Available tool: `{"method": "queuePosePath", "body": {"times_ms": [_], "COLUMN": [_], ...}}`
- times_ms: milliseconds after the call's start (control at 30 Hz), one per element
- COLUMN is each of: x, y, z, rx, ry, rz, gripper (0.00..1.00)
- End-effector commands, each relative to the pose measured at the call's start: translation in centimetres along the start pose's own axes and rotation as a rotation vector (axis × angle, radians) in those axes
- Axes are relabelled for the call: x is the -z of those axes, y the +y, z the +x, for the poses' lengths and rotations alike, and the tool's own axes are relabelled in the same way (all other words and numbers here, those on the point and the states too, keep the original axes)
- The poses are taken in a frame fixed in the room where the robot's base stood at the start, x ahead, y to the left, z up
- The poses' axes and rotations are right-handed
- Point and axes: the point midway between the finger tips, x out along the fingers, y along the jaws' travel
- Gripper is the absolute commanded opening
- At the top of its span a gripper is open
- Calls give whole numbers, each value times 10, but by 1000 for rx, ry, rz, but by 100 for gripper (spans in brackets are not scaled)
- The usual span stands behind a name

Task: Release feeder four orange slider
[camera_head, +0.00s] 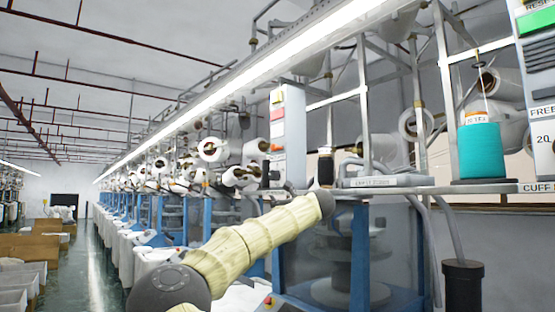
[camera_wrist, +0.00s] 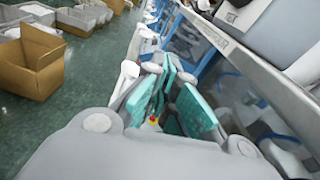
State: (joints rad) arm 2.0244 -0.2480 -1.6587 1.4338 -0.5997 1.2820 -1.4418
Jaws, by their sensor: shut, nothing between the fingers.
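I cannot make out an orange slider marked as feeder four in either view. A small orange part (camera_head: 277,147) shows low on the front of a white control box (camera_head: 288,135) in the head view, but I cannot tell what it is. My gripper (camera_wrist: 178,98) shows in the wrist view as teal finger pads, shut and empty, above the machine's side. In the head view my cream-sleeved arm reaches up to the right in front of the knitting machine (camera_head: 340,285), and my gripper cannot be made out there.
A teal yarn cone (camera_head: 481,150) and a dark spool (camera_head: 325,168) stand on the machine's ledge (camera_head: 450,189). A red-and-yellow knob (camera_wrist: 153,121) shows below my fingers. Cardboard boxes (camera_wrist: 32,62) stand on the green floor (camera_wrist: 95,75), with clear aisle between.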

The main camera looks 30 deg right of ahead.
Motion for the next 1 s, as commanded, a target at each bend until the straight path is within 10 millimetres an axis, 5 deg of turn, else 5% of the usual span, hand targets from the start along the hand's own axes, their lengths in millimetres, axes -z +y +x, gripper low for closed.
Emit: {"method": "queuePosePath", "body": {"times_ms": [167,800,1000], "x": [-47,-157,-166], "y": [0,-61,-68], "z": [-14,-95,-106], "rx": [-13,-4,-5], "ry": [-44,-227,-255], "rz": [-65,126,158], "gripper": [0,0,0]}}
